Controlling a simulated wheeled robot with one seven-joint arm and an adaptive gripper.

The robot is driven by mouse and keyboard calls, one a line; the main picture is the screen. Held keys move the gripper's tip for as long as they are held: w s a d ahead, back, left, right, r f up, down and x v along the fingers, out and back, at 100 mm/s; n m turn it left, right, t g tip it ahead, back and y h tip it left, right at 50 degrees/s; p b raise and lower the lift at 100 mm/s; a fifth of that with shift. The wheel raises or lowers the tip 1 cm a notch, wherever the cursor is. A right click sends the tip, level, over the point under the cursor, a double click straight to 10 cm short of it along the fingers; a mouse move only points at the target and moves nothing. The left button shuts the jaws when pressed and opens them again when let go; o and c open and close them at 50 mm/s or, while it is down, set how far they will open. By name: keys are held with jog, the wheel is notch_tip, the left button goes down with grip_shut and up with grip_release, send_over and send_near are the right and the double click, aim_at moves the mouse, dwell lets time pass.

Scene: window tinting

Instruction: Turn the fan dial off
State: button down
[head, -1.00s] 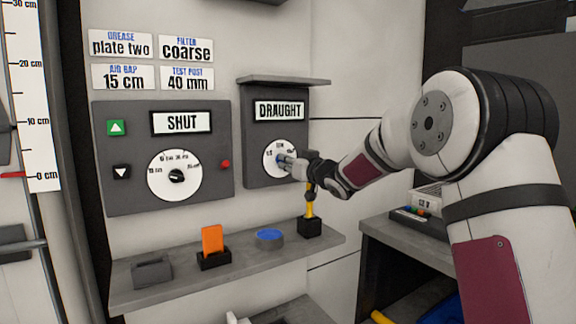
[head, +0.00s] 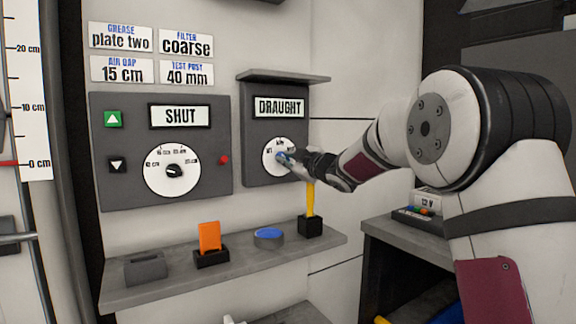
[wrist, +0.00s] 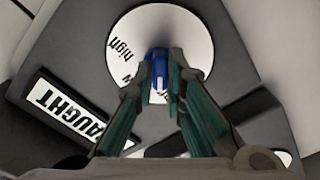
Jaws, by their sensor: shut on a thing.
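The fan dial (head: 270,158) is a white disc with a blue knob on the grey panel under the "DRAUGHT" sign (head: 279,107). My gripper (head: 287,161) reaches it from the right. In the wrist view, the white dial face (wrist: 190,28) fills the top middle, with the word "high" readable on its left. My gripper (wrist: 161,85) is shut on the blue knob (wrist: 158,62), one finger on each side. The fingers hide part of the dial face and its lower markings.
A "SHUT" panel (head: 217,190) with another white dial (head: 154,181) is to the left. The shelf (head: 150,290) below holds an orange card (head: 209,236), a blue-topped disc (head: 269,236) and a yellow-handled tool (head: 311,200). A small ledge (head: 283,76) juts out above the fan panel.

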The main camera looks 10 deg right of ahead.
jog(key=shift+f+n+b, duration=0.1)
jog(key=shift+n+b, duration=0.3)
jog(key=shift+n, duration=0.5)
jog(key=c, duration=1.6)
grip_release()
jog(key=shift+c, duration=0.2)
jog(key=v, duration=1.2)
